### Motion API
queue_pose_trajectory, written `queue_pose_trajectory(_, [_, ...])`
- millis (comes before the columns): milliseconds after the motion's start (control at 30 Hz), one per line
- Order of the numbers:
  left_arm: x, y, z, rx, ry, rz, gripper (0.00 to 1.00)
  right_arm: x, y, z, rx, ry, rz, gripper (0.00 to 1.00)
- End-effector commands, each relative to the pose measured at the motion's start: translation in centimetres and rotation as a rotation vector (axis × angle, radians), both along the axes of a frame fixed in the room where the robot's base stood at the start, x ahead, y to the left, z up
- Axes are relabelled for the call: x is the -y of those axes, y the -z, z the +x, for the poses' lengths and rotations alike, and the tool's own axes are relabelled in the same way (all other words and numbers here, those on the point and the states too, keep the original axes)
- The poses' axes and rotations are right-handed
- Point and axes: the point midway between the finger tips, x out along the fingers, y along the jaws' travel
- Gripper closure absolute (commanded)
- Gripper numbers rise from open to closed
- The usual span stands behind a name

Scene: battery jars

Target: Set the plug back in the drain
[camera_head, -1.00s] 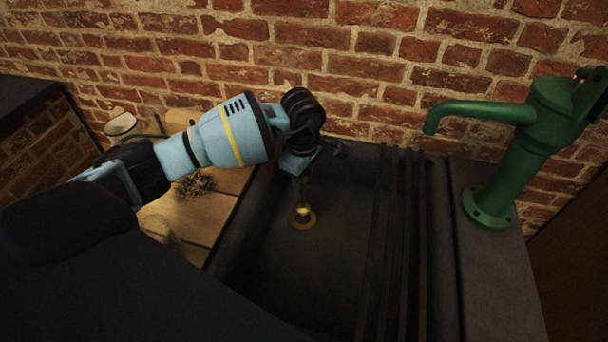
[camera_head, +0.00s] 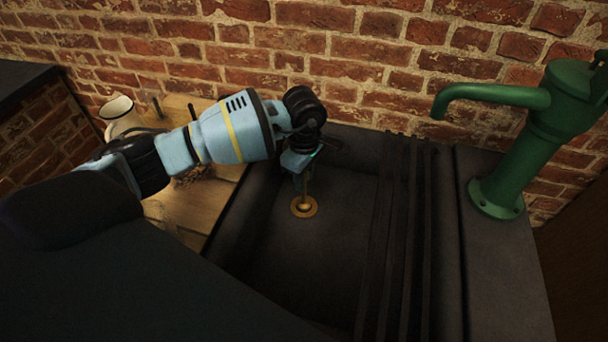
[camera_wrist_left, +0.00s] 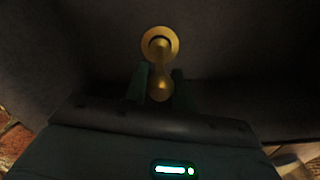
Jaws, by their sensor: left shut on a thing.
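The brass drain (camera_head: 296,211) is a round ring in the floor of the dark sink. The brass plug (camera_head: 307,187) stands over it, roughly upright, its lower end inside the ring's outline. My left gripper (camera_head: 302,172) is above the drain, shut on the plug's upper end. In the left wrist view the plug's knob (camera_wrist_left: 160,89) is between the two fingers, and the drain ring (camera_wrist_left: 147,37) lies just beyond, around the plug's far end. I cannot tell whether the plug's lower end touches the drain. My right gripper is not in view.
The dark stone sink (camera_head: 330,255) has several dark bars (camera_head: 398,240) across its right part. A green hand pump (camera_head: 520,150) stands at the right. A wooden board (camera_head: 195,215) and a pale jug (camera_head: 121,117) are at the left. A brick wall (camera_head: 340,45) closes the back.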

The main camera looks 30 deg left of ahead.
Motion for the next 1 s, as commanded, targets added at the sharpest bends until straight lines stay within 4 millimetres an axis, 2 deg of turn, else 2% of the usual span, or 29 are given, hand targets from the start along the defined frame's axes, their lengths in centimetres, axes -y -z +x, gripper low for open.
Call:
queue_pose_trajectory(267, [0.0, -0.1, 0.1, 0.002, 0.000, -0.001, 1.00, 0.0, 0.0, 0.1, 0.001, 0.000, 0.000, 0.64])
queue_pose_trajectory(300, [0.0, -0.1, 0.1, 0.002, 0.000, -0.001, 0.69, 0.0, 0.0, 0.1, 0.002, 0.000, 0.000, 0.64])
queue_pose_trajectory(467, [0.0, -0.1, 0.0, 0.001, 0.000, -0.001, 0.48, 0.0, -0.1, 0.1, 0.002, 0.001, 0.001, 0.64])
queue_pose_trajectory(767, [0.0, -0.2, 0.0, -0.001, 0.000, 0.000, 0.48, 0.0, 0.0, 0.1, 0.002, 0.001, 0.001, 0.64])
queue_pose_trajectory(867, [0.0, -1.0, 0.1, 0.002, 0.000, -0.001, 0.48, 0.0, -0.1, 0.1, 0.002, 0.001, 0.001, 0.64])
queue_pose_trajectory(1000, [-0.1, -3.2, 0.1, 0.004, 0.000, 0.000, 0.48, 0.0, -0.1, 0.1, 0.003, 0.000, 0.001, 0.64])
